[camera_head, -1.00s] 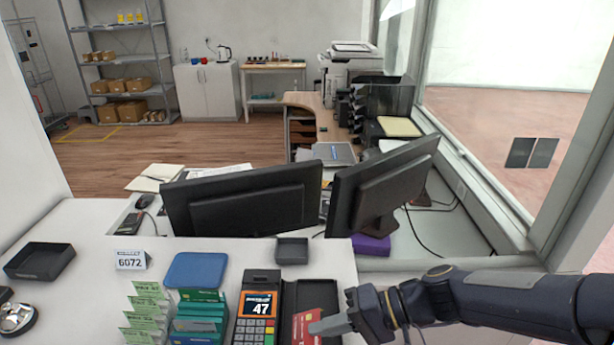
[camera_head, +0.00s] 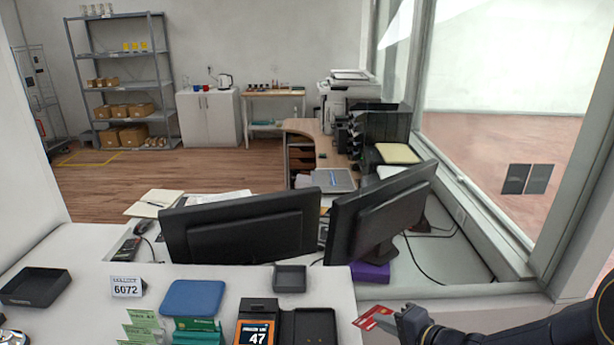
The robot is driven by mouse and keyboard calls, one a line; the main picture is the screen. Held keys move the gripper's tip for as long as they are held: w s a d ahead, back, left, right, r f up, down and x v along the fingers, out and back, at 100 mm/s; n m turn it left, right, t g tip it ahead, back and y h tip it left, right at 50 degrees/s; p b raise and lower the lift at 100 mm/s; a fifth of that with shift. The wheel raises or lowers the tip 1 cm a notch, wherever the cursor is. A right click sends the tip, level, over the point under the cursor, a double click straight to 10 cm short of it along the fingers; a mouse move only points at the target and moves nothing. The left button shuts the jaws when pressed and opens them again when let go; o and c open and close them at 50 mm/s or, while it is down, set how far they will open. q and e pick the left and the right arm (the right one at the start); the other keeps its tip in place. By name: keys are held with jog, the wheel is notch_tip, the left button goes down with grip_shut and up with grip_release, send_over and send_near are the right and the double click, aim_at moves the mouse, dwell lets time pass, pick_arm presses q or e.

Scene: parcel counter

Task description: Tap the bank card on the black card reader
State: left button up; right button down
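The black card reader (camera_head: 257,325) stands at the front of the white counter, its orange-edged screen showing 47. Its lower part is cut off by the bottom edge of the view. The red bank card (camera_head: 374,318) is in my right gripper (camera_head: 396,322), held by one end, tilted, in the air to the right of the reader and apart from it. The gripper's fingers are closed on the card. My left gripper is out of view.
An empty black tray (camera_head: 315,327) sits right beside the reader. A blue pad (camera_head: 193,297), a 6072 sign (camera_head: 126,287), green card holders (camera_head: 145,327) and a small black dish (camera_head: 290,279) share the counter. Two monitors (camera_head: 240,226) stand behind.

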jog(key=shift+m+t+h, duration=0.5)
jog(key=shift+m+h, duration=0.3)
jog(key=shift+m, duration=0.1)
jog(key=d, duration=0.1)
jog(key=d+f, duration=0.2)
jog(key=shift+w+d, duration=0.25)
jog(key=shift+w, duration=0.05)
